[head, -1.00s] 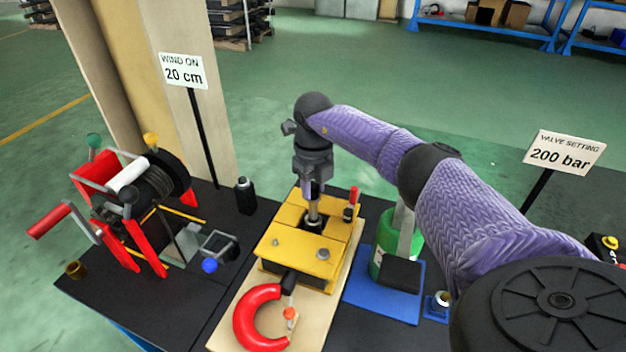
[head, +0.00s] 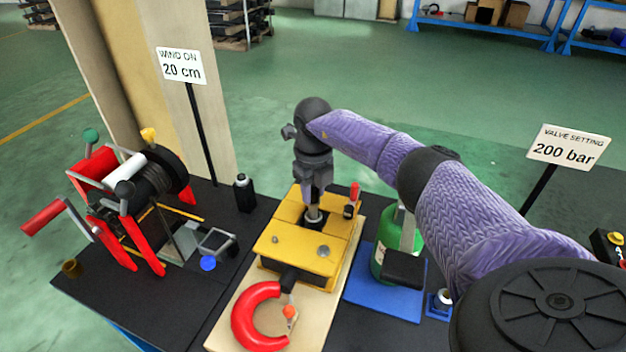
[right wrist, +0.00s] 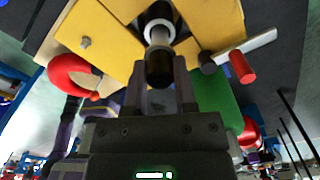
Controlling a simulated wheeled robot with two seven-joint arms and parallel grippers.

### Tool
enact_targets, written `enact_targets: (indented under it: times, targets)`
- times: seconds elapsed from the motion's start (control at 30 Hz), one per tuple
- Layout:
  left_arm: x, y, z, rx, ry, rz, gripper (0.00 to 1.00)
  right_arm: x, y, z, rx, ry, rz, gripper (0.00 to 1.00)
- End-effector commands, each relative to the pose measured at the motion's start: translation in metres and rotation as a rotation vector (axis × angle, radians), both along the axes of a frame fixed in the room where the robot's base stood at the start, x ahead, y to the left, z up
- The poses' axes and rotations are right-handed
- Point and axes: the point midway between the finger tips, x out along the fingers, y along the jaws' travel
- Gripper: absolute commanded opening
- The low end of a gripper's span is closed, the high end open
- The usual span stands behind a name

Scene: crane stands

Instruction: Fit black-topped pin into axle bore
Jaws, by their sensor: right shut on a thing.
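My right gripper (head: 313,196) points down over the yellow block (head: 286,248) and is shut on the black-topped pin. The pin's black top (right wrist: 160,68) sits between the fingers in the right wrist view. Its pale metal shaft runs to the light ring around the axle bore (right wrist: 158,30). In the head view a short piece of metal (head: 313,216) shows below the fingers at the bore. The pin looks upright and lined up with the bore; how deep its tip sits is hidden. My left gripper is in neither view.
A red-handled lever (head: 352,198) stands close right of the bore. A red hook (head: 244,318) lies in front of the block. A red winch (head: 125,205) stands left, a green cylinder (head: 382,262) right. Signs stand on posts behind.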

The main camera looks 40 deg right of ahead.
Motion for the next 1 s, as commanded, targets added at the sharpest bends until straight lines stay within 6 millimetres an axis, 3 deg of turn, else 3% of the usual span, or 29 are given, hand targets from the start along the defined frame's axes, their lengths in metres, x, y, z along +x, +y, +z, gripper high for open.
enact_targets:
  times: [1.0]
  targets:
    - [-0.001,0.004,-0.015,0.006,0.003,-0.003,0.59,0.000,0.000,-0.023,0.000,0.000,0.000,0.00]
